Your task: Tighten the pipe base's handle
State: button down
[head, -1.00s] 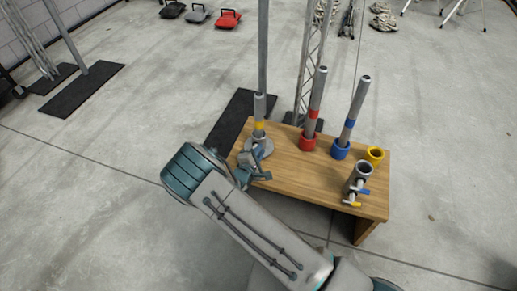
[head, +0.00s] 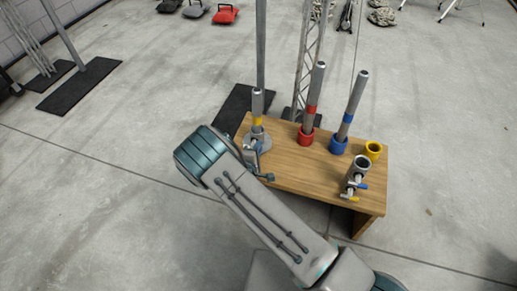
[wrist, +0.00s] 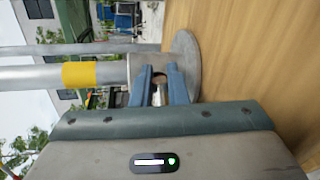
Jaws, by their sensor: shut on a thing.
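The pipe base is a grey round flange with a short socket, at the left end of the wooden table. Its flange (head: 267,144) shows in the head view, and its socket (wrist: 141,68) in the wrist view. A grey pipe with a yellow band (head: 257,120) stands in it; the band also shows in the wrist view (wrist: 79,75). My gripper (wrist: 163,80) has its two blue fingers beside the socket, closed around the base's small handle (wrist: 158,94), which is mostly hidden between them. In the head view my arm partly covers the gripper.
On the wooden table (head: 300,175) stand a red base (head: 306,136) and a blue base (head: 338,146), each holding a banded pipe. A yellow ring (head: 373,150) and a grey clamp part (head: 357,171) sit at the right end. A lattice truss stands behind the table.

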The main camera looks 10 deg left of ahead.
jog(key=c, duration=1.5)
grip_release()
jog(key=p+v, duration=0.3)
jog(key=v, duration=1.1)
